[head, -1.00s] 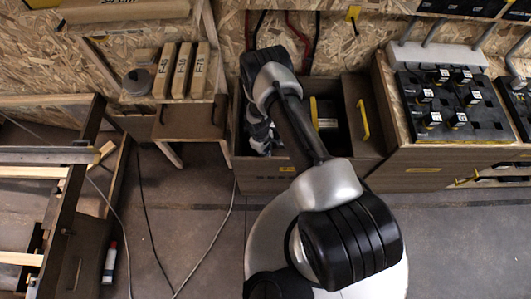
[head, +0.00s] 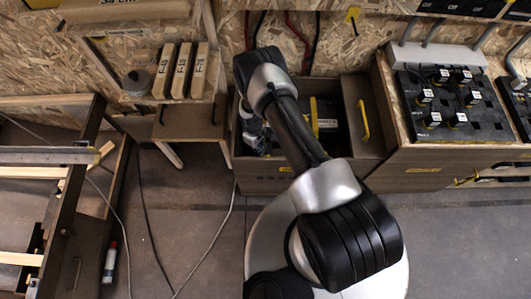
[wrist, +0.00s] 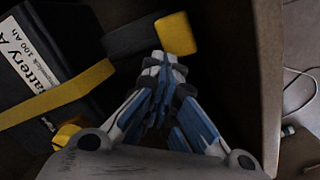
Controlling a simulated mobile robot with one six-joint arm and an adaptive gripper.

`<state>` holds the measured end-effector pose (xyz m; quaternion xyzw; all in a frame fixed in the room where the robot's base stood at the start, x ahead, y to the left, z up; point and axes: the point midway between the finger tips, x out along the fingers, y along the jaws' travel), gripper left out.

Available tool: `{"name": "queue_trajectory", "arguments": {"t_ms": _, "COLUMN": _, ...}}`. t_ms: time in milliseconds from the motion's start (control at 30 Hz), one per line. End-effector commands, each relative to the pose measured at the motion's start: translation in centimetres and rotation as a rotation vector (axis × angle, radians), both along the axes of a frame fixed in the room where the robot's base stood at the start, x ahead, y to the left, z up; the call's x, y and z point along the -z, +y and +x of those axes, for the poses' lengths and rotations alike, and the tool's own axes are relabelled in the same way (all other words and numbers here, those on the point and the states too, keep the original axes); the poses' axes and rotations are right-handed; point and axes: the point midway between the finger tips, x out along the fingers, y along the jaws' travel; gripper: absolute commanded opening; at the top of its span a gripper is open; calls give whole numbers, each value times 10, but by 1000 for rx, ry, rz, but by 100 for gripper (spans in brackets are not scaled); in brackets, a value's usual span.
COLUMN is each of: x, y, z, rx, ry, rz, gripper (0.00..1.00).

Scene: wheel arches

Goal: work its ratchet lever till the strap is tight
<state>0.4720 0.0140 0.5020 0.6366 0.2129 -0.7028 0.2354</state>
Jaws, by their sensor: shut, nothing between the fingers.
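The strap (wrist: 58,95) is a yellow band across the dark battery (wrist: 45,45), which has a white label. In the wrist view a dark bar (wrist: 135,37) with a yellow end (wrist: 177,33) lies just beyond my fingertips; it looks like the ratchet lever. My gripper (wrist: 163,62) is shut and empty, its tips close to the yellow end. I cannot tell whether they touch it. In the head view the strap (head: 314,115) and battery (head: 328,108) show in the open box; my arm hides the lever and part of my gripper.
The box wall (wrist: 258,75) stands close to the right of my gripper in the wrist view. A small yellow part (wrist: 66,136) lies near the battery's lower corner. In the head view a yellow handle (head: 363,119) is on the box's right side. Cables lie on the floor at left.

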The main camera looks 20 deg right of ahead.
Motion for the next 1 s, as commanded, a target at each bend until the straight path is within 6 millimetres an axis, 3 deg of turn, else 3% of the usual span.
{"name": "queue_trajectory", "arguments": {"t_ms": 167, "x": -16, "y": 1, "z": 2, "rx": 0, "ry": 0, "rz": 0, "gripper": 0}}
{"name": "queue_trajectory", "arguments": {"t_ms": 600, "x": -102, "y": 6, "z": 9, "rx": -1, "ry": -1, "rz": 0, "gripper": 0}}
{"name": "queue_trajectory", "arguments": {"t_ms": 800, "x": -118, "y": 7, "z": 10, "rx": 0, "ry": -1, "rz": 1, "gripper": 0}}
{"name": "queue_trajectory", "arguments": {"t_ms": 1000, "x": -120, "y": 7, "z": 9, "rx": 0, "ry": -1, "rz": 1, "gripper": 0}}
